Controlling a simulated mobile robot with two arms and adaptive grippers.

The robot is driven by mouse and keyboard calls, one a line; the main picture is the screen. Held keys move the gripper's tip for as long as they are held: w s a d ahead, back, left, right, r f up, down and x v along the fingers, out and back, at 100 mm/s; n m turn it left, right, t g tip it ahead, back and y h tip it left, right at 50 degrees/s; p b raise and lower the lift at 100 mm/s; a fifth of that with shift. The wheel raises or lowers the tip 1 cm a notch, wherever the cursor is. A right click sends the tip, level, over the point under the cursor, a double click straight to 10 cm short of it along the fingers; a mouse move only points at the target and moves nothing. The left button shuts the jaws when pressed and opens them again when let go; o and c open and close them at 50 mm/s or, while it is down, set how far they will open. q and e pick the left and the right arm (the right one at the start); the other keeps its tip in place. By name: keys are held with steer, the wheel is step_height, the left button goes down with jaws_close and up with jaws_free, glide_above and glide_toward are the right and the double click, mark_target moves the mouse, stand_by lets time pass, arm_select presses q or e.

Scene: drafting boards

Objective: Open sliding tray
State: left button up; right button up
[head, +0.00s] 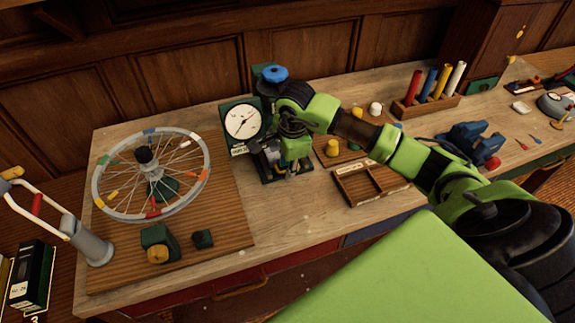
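A shallow wooden tray with dividers (398,190) lies near the front edge of the bench, right of the gauge stand; it may be the sliding tray, but I cannot tell for sure. A small pale label sits on its back edge. My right arm reaches in from the right, passing above and behind this tray. My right gripper (282,168) points down in front of the gauge stand (240,122), left of the tray and apart from it. Its fingers are small and dark against the stand, so their opening is unclear. My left gripper is out of view.
A spoked wheel (150,175) lies on a wooden board at left, with small dark blocks in front. Yellow and white knobs stand behind the tray. A rack of coloured tubes (425,105) and a blue vise-like tool (468,140) are at right. Drawer fronts line the bench's front.

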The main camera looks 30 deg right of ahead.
steer(key=shift+w, duration=0.1)
steer(key=shift+r, duration=0.3)
step_height(320, 180, up, 11)
steer(key=s, duration=0.2)
steer(key=shift+a, duration=0.2)
steer(key=shift+s, duration=0.1)
